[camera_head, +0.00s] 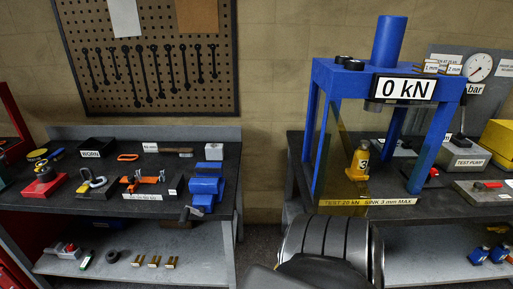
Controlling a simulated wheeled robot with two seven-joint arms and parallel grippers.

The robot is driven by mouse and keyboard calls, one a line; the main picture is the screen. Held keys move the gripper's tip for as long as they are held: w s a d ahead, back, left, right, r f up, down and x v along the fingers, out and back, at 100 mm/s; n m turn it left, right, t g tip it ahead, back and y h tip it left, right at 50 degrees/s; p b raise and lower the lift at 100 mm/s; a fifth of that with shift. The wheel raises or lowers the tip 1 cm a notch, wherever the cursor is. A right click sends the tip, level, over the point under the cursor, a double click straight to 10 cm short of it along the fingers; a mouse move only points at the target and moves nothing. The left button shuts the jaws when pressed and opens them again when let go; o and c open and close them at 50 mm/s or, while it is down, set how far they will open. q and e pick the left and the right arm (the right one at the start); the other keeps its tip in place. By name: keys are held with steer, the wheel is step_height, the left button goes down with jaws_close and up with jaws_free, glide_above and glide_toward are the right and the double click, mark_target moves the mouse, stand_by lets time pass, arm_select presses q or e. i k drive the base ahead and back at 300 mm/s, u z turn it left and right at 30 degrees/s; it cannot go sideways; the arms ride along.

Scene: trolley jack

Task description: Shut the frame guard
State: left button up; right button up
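The blue press frame (417,150) stands on the right bench, with a "0 kN" display on its crossbeam. The frame guard (338,150) looks like a see-through amber panel at the frame's left side. It covers only the left part of the front opening and appears to stand ajar. The right part of the opening is uncovered. A yellow jack marked 3 (358,162) stands inside the frame, close to the guard's right edge. A silver and black rounded part, probably my own arm, fills the bottom middle below the frame. Neither gripper can be made out.
A left bench (225,180) holds a blue vice (206,187), trays and small tools. A pegboard (150,60) hangs behind it. A test pump (463,157) and gauge (480,67) are right of the frame. A gap separates the benches.

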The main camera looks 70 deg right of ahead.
mark_target(333, 187)
steer(key=i, duration=0.55)
steer(key=z, duration=2.25)
